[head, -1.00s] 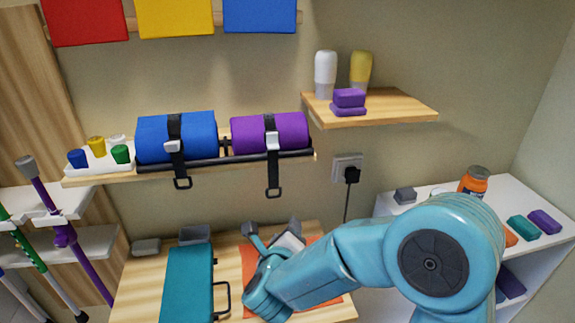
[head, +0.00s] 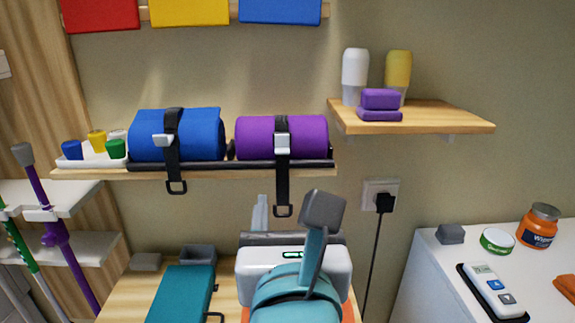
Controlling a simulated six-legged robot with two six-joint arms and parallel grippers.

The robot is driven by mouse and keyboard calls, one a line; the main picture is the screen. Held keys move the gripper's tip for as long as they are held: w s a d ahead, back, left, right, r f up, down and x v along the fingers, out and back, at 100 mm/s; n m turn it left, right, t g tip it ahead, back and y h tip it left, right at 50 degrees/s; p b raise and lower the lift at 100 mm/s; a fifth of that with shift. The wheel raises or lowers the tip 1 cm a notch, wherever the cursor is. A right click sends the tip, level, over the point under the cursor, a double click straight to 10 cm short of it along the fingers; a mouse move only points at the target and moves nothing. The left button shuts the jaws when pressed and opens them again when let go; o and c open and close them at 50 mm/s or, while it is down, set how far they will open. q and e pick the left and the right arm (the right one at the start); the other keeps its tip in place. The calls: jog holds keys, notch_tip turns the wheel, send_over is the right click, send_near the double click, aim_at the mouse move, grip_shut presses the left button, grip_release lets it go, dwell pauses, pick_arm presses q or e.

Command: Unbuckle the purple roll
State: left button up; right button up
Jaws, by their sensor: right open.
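The purple roll (head: 255,138) lies on the wall shelf, right of the blue roll (head: 197,135). A black strap (head: 282,185) runs over its front, with a silver buckle (head: 283,143) on the roll's face. The strap's tail hangs below the shelf and ends in a black loop. My right gripper (head: 291,206) is open and empty, its fingers pointing up, below the shelf and in front of the hanging tail. It appears apart from the strap, though the depth is hard to judge. My left gripper is not in view.
The blue roll has a similar strap. A white tray of coloured tubs (head: 93,160) stands at the shelf's left end. A small shelf (head: 420,117) with bottles and purple blocks juts out at right. A teal case (head: 180,294) lies on the table below.

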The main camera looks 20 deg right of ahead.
aim_at(283, 150)
jog(key=p+x, duration=0.2)
jog(key=x, duration=1.4)
jog(key=shift+w+a+f+p, duration=0.1)
jog(key=shift+w+p, duration=0.1)
jog(key=shift+p, duration=0.2)
grip_shut()
